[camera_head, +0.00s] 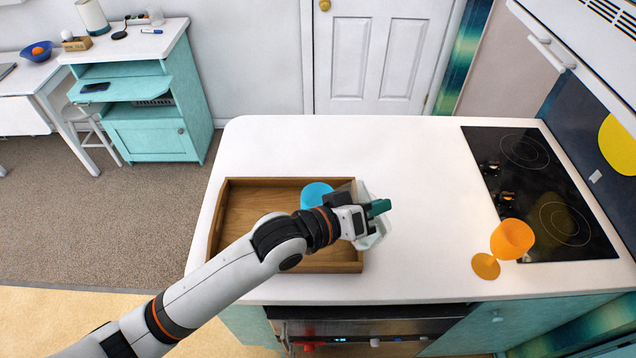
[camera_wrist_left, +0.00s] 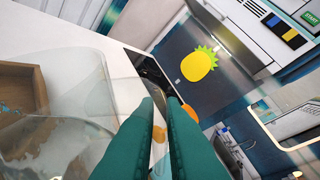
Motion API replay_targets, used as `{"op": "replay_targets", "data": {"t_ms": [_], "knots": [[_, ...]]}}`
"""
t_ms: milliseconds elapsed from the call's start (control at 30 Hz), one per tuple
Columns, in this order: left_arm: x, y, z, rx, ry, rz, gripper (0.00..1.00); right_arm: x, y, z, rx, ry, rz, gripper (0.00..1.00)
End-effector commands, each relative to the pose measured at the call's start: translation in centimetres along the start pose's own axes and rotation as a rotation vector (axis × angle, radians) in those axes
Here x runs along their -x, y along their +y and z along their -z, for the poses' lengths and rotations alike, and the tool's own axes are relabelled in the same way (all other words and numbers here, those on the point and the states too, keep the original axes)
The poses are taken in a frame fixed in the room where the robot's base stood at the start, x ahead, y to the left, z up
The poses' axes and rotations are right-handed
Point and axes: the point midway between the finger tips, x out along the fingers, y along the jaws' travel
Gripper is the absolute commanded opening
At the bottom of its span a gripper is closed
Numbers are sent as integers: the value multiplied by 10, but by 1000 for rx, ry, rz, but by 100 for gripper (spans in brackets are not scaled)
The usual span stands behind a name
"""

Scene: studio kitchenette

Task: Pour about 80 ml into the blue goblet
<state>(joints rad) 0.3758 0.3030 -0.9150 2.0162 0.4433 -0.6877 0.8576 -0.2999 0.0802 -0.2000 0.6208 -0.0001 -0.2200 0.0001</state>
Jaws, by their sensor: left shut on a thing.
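The blue goblet (camera_head: 316,193) stands at the wooden tray (camera_head: 236,222) in the head view, partly hidden behind my left gripper. My left gripper (camera_head: 378,208) is over the tray's right edge, just right of the goblet. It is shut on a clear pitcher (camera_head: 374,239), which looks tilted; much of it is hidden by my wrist. In the left wrist view the clear pitcher (camera_wrist_left: 85,95) fills the left side beside the teal fingers (camera_wrist_left: 160,110). I cannot tell its liquid level or whether liquid is flowing. My right gripper is not in view.
An orange goblet (camera_head: 512,238) stands on the counter at the right, by the black cooktop (camera_head: 540,195). The white counter (camera_head: 420,170) is clear between tray and cooktop. A teal cabinet (camera_head: 150,140) stands at the back left.

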Motion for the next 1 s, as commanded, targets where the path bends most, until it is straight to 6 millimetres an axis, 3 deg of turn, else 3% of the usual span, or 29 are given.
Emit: {"op": "replay_targets", "data": {"t_ms": [367,1000], "knots": [[-8,1,17,-123,-6,-53,0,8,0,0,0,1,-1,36],[-8,2,18,-126,-7,-54,0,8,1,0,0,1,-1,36]]}}
